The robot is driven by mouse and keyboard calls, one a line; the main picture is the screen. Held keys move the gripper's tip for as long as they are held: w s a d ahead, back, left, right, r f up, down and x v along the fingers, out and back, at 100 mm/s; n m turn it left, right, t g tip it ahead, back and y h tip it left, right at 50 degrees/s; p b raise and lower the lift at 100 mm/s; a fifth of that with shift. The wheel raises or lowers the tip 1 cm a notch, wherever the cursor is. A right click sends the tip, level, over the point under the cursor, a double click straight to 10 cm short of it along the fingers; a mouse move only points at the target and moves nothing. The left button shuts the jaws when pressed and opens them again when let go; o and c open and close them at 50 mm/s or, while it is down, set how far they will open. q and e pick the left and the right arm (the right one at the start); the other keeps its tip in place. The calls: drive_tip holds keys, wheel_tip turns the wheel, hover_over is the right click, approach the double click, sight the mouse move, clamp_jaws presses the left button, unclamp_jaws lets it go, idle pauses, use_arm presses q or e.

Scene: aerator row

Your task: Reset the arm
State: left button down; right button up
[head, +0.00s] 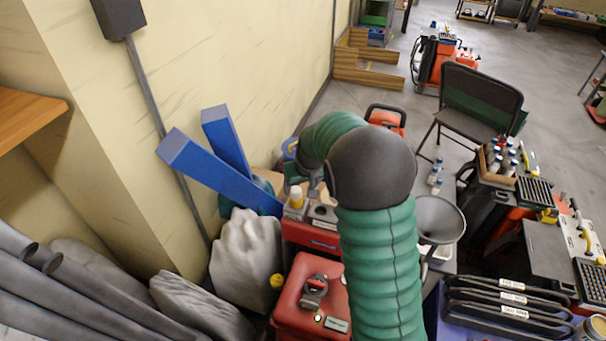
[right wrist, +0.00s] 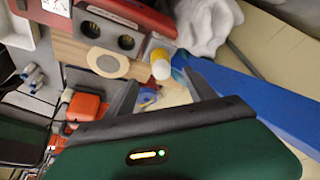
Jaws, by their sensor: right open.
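My right arm reaches forward in the head view, with a ribbed green sleeve and a dark round joint. My right gripper (head: 315,187) is partly hidden behind the arm there. In the right wrist view the right gripper (right wrist: 160,80) has its two dark fingers spread apart, with nothing held between them. In the right wrist view the yellow-capped bottle (right wrist: 160,64) appears beyond the fingers. My left gripper is not in view.
Blue beams (head: 222,172) lean by the wall at left. A red box (head: 305,300) with a gauge stands below the arm. A grey funnel (head: 438,220) is just right of the arm. A black chair (head: 480,100) stands farther back. Open floor lies behind the equipment.

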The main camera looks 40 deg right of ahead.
drive_tip(key=d+v, duration=0.1)
drive_tip(key=v, duration=0.4)
drive_tip(key=s+a+f+n+y, duration=0.1)
drive_tip(key=s+a+f+n, duration=0.1)
drive_tip(key=s+a, duration=0.5)
drive_tip(key=s+a+f+n+g, duration=0.1)
drive_tip(key=s+a+f, duration=0.15)
drive_tip(key=a, duration=0.75)
drive_tip(key=s+a+f+n+y, duration=0.1)
drive_tip(key=s+a+f+n, duration=0.15)
drive_tip(key=s+a, duration=0.45)
drive_tip(key=w+r+p, duration=0.3)
drive_tip(key=r+p, duration=1.1)
drive_tip(key=p, duration=0.1)
drive_tip(key=shift+a+m, duration=0.35)
drive_tip(key=shift+a, duration=0.05)
